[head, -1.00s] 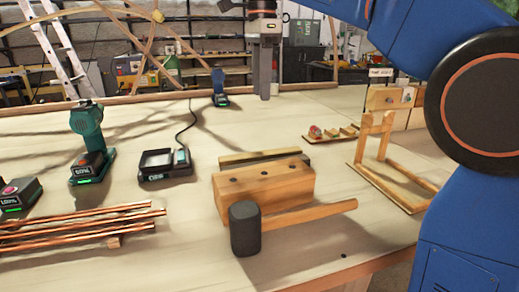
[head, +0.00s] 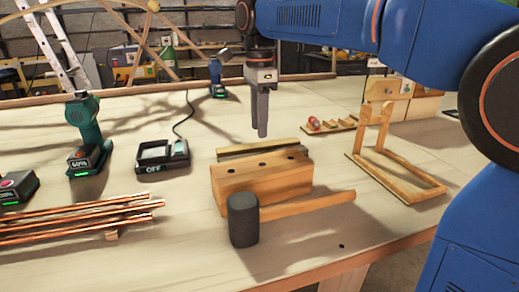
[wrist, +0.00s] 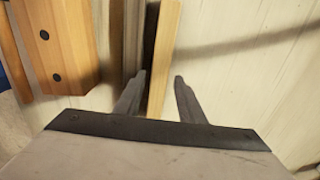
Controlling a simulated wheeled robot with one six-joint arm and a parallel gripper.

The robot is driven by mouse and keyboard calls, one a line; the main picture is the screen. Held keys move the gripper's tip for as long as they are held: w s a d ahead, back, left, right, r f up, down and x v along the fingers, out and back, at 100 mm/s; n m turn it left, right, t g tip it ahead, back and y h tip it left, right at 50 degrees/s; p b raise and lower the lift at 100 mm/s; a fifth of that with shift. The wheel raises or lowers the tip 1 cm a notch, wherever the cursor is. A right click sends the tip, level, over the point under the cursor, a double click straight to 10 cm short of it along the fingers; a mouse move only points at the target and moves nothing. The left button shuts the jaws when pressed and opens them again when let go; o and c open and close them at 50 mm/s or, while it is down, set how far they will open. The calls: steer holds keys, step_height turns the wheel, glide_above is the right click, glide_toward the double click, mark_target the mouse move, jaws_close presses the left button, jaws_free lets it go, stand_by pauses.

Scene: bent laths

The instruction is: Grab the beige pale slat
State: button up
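The beige pale slat (head: 258,147) lies on the workbench behind the drilled wooden block, alongside a darker grey slat (head: 262,154). In the wrist view the pale slat (wrist: 166,45) runs up from between my fingers, with the dark slat (wrist: 134,40) close on its left. My gripper (head: 259,135) hangs pointing down over the slats. In the wrist view my gripper (wrist: 160,75) is open, one finger to each side of the pale slat. I cannot tell whether the fingertips are level with the slat or still above it.
The drilled block (head: 262,180) stands just in front of the slats, with a mallet (head: 243,220) before it. A charger (head: 163,157), a green drill (head: 87,135) and copper rods (head: 80,217) lie left. A wooden frame (head: 385,150) stands right.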

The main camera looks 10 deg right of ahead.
mark_target(259, 144)
steer(key=shift+d+f, duration=0.1)
steer(key=shift+f, duration=2.4)
steer(key=c, duration=0.9)
steer(key=shift+o, duration=0.2)
